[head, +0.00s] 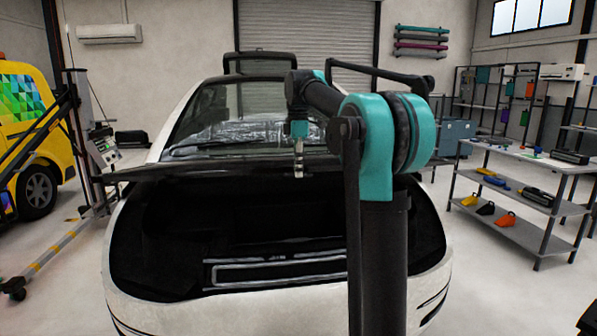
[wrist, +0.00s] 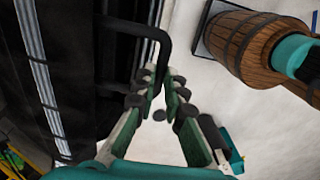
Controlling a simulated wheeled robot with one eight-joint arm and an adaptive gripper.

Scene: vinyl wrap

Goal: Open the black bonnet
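The black bonnet (head: 225,171) of the white car shows nearly edge-on in the head view, raised above the open dark bay at the car's front. My gripper (head: 298,176) points down in front of the bonnet's edge. In the wrist view my gripper (wrist: 162,72) is open, with a gap between its fingers. A black bent bar (wrist: 140,27) reaches down to the fingertips and its end lies between them. I cannot tell whether the fingers touch it. My arm hides the right part of the bonnet and bay.
The white car body (head: 165,318) stands straight ahead. A grey shelf table (head: 530,160) with tools stands on the right. A wheeled stand (head: 60,245) and a yellow vehicle (head: 35,150) are on the left. The floor between car and table is clear.

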